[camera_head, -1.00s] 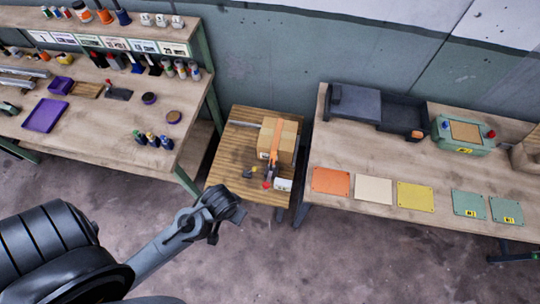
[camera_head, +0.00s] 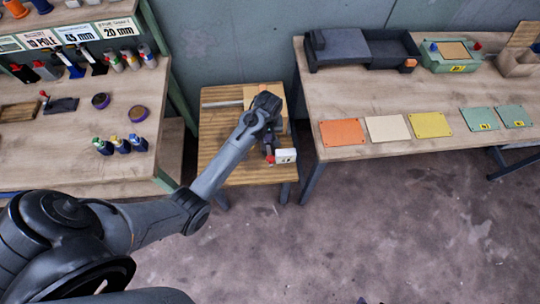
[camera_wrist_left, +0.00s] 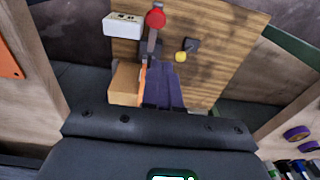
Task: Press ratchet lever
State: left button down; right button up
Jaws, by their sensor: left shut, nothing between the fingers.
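The ratchet lever (camera_wrist_left: 151,42) is a grey bar with a red knob (camera_wrist_left: 155,18), near the top of the left wrist view. In the head view the red knob (camera_head: 271,159) shows near the front of a small wooden table (camera_head: 215,125). A cardboard box (camera_wrist_left: 124,83) with an orange strap (camera_wrist_left: 142,80) is beside the lever; my arm largely hides it in the head view. My left gripper (camera_wrist_left: 161,68) is shut and empty, its dark fingers close to the lever's base. I cannot tell whether they touch it. My right gripper is out of view.
A small white labelled box (camera_head: 285,156) sits right of the red knob. A yellow knob (camera_wrist_left: 180,57) is close to the fingers. Workbenches stand left (camera_head: 60,140) and right (camera_head: 430,105) of the small table, with gaps between.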

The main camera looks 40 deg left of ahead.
pick_arm(q)
jog(key=shift+w+r, duration=0.35)
jog(key=shift+w, duration=0.2)
jog(key=shift+f, duration=0.1)
jog(key=b, duration=0.2)
send_over(270, 157)
jog(key=w+a, duration=0.2)
notch_tip(270, 157, down, 10)
jog(key=shift+s+d+f, duration=0.25)
jog(key=shift+s+f, duration=0.05)
jog(key=shift+f, duration=0.25)
jog(key=shift+s+d+f, duration=0.3)
jog(key=shift+f, duration=0.2)
jog(key=shift+s+d+f, duration=0.25)
jog(key=shift+s+f, duration=0.05)
jog(key=shift+f, duration=0.25)
